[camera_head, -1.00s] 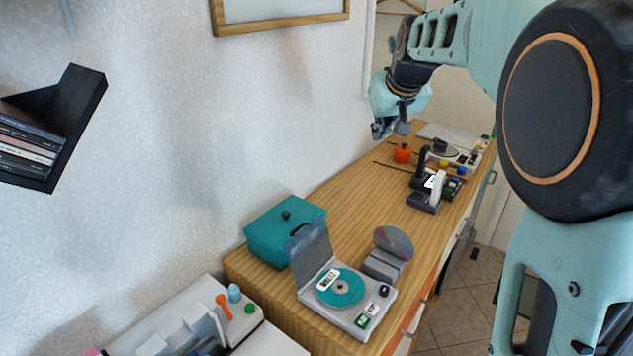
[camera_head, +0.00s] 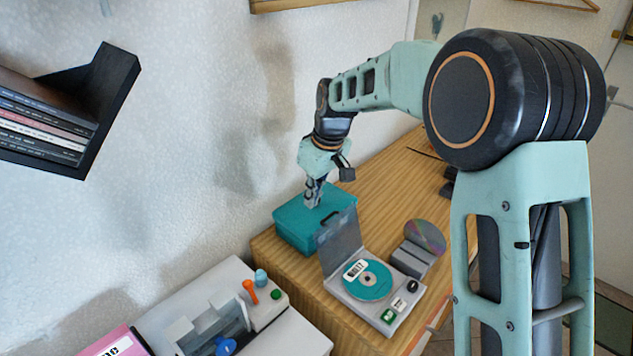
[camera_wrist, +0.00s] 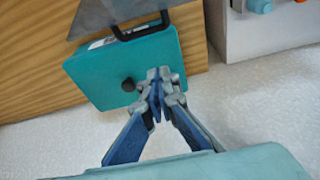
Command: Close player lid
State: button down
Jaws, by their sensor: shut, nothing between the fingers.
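The player (camera_head: 388,316) sits on the wooden counter with its grey see-through lid (camera_head: 343,243) standing open, tilted up at the rear left. A teal disc (camera_head: 380,284) with a white label lies in the player. My gripper (camera_head: 313,203) is above the teal box behind the lid, apart from the lid. In the wrist view my gripper (camera_wrist: 158,78) has its fingers together with nothing between them. Contact with the box cannot be told.
A disc in a grey stand (camera_head: 410,262) is right of the player. A white device (camera_head: 262,310) with coloured knobs is at the front left.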

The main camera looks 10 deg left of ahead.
aim_at(336, 238)
jog(key=shift+x, duration=0.9)
jog(key=d, duration=0.1)
jog(key=s+d, duration=0.2)
jog(key=shift+d+r+p, duration=0.25)
jog(key=shift+r+p, duration=0.05)
jog(key=shift+p, duration=0.05)
jog(key=shift+d+b, duration=0.2)
jog(key=shift+b, duration=0.4)
